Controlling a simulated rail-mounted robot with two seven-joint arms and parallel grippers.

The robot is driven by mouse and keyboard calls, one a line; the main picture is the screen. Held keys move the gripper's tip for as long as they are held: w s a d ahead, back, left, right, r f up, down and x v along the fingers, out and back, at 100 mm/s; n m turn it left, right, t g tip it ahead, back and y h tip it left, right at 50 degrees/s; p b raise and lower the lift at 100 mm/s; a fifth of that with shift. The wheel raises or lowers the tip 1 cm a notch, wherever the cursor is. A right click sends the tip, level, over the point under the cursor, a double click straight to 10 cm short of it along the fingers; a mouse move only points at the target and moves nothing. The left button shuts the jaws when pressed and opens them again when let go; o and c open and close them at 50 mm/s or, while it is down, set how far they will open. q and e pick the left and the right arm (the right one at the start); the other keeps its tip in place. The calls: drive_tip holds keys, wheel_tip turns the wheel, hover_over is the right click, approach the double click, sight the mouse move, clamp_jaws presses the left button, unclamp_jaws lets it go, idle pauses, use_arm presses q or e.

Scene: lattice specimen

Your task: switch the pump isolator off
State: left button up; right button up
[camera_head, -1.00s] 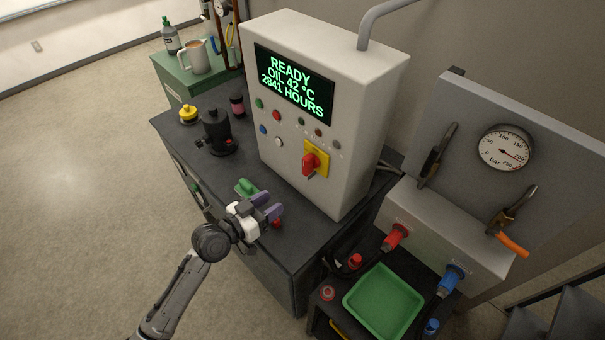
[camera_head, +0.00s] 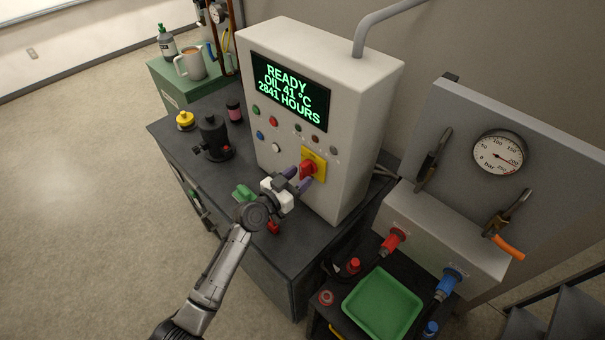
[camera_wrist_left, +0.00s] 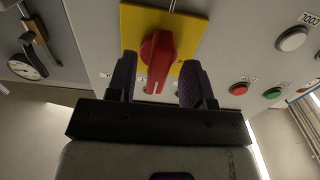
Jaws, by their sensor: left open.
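The pump isolator is a red rotary handle (camera_head: 307,168) on a yellow plate (camera_head: 321,160), low on the front of the grey control cabinet (camera_head: 350,110). In the left wrist view the red handle (camera_wrist_left: 157,62) stands between the two purple fingers, on its yellow plate (camera_wrist_left: 190,30). My left gripper (camera_head: 300,178) is open in front of the handle; in the wrist view its fingers (camera_wrist_left: 158,82) flank it with gaps on both sides. Contact cannot be seen. The cabinet's display (camera_head: 290,90) reads READY, OIL 41 °C, 2841 HOURS. My right gripper is not in view.
Several buttons and lamps, including a white button (camera_head: 276,147), sit left of the isolator. A black pump-like part (camera_head: 213,138) and a green object (camera_head: 243,193) stand on the dark bench (camera_head: 180,150). A green tray (camera_head: 383,304) and hose couplings lie right.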

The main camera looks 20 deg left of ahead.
use_arm(q)
drive_tip(key=shift+x, duration=0.9)
clamp_jaws()
